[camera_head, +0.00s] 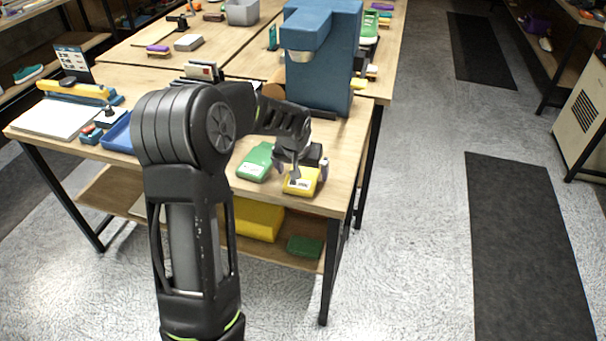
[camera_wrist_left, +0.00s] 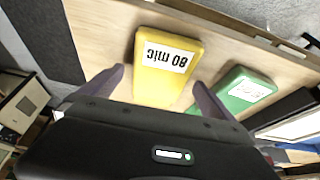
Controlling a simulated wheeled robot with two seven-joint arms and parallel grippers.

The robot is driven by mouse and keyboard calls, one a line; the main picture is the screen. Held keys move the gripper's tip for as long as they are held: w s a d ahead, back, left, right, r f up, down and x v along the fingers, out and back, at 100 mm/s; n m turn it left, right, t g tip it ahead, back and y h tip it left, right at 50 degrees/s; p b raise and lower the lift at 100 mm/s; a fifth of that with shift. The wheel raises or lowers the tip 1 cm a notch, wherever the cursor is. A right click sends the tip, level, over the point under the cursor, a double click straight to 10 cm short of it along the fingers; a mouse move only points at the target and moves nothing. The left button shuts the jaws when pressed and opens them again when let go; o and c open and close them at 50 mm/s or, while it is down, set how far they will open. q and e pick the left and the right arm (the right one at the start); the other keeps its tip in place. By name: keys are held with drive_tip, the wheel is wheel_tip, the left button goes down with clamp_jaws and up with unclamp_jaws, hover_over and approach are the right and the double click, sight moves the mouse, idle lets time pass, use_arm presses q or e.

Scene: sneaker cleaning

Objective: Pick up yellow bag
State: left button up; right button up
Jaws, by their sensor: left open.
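The yellow bag (camera_head: 302,182) lies on the wooden table near its front right corner, with a white label on top. In the left wrist view the yellow bag (camera_wrist_left: 163,82) shows the label "80 mic" upside down and lies between the two fingers. My left gripper (camera_head: 306,170) is open just above the bag, one finger on each side; I cannot tell whether the fingers touch it. It also shows in the left wrist view (camera_wrist_left: 160,85). My right gripper is not in view.
A green bag (camera_head: 256,162) lies just left of the yellow one. A blue machine (camera_head: 325,62) stands behind. A yellow block (camera_head: 258,219) and a green block (camera_head: 305,247) sit on the lower shelf. A blue tray (camera_head: 118,134) is at the left.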

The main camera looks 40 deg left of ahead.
use_arm(q)
drive_tip(key=shift+w+f, duration=0.15)
drive_tip(key=shift+f, duration=0.3)
drive_tip(key=shift+f, duration=0.15)
idle(0.6)
drive_tip(key=c, duration=1.4)
drive_tip(key=shift+c, duration=0.2)
drive_tip(key=shift+r, duration=0.35)
wheel_tip(320, 180, up, 10)
drive_tip(key=b, duration=0.1)
drive_tip(key=shift+f, duration=0.15)
